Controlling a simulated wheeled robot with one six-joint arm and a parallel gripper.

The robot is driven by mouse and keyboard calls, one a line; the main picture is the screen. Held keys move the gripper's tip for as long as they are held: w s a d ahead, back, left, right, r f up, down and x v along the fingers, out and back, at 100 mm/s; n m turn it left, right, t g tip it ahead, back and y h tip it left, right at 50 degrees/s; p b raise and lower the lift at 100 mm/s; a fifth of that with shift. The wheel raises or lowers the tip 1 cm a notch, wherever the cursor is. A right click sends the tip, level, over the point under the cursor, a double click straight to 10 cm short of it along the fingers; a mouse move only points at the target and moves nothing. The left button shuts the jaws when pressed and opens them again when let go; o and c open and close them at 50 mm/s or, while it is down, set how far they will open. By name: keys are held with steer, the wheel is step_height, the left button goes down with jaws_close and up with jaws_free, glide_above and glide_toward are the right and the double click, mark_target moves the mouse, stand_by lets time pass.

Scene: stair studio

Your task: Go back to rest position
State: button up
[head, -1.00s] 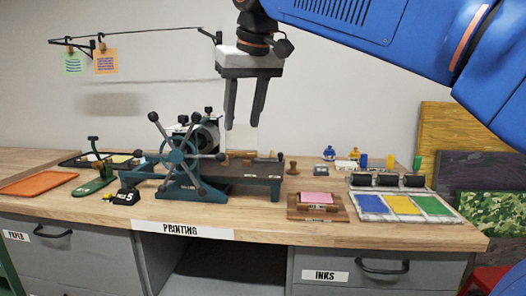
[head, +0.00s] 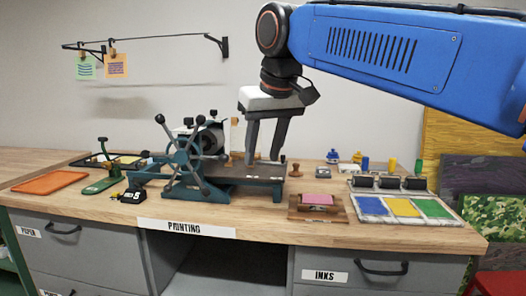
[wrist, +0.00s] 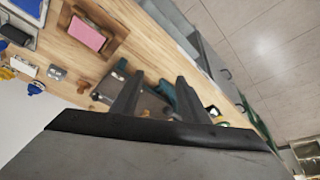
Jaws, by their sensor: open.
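My gripper (head: 262,161) is open, with its two dark fingers apart and pointing down. In the head view it hangs in front of the wall, its fingertips overlapping the bed of the teal printing press (head: 205,192). Nothing shows between the fingers. In the wrist view my gripper (wrist: 158,84) has the press's dark bed beyond its fingers, partly hidden by them. I cannot tell the exact gap between fingertips and bed. My blue arm comes in from the upper right.
A pink pad in a wooden frame (head: 317,201), an ink tray (head: 372,207) with blue, yellow and green, and several small bottles stand right of the press. An orange tray (head: 50,182) lies at the left. A wire with cards (head: 150,41) hangs on the wall.

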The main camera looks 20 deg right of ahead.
steer(key=s+d+f, duration=0.3)
steer(key=s+f, duration=0.2)
steer(key=f, duration=0.5)
steer(key=s+d+f+m, duration=0.1)
steer(key=s+d+f, duration=0.2)
steer(key=s+f, duration=0.3)
steer(key=s+d+f, duration=0.3)
steer(key=s+f, duration=0.2)
steer(key=f, duration=1.1)
steer(key=shift+s+f+m, duration=0.15)
steer(key=shift+s+m, duration=0.2)
steer(key=shift+m, duration=0.05)
steer(key=shift+o, duration=0.2)
steer(key=shift+d, duration=0.15)
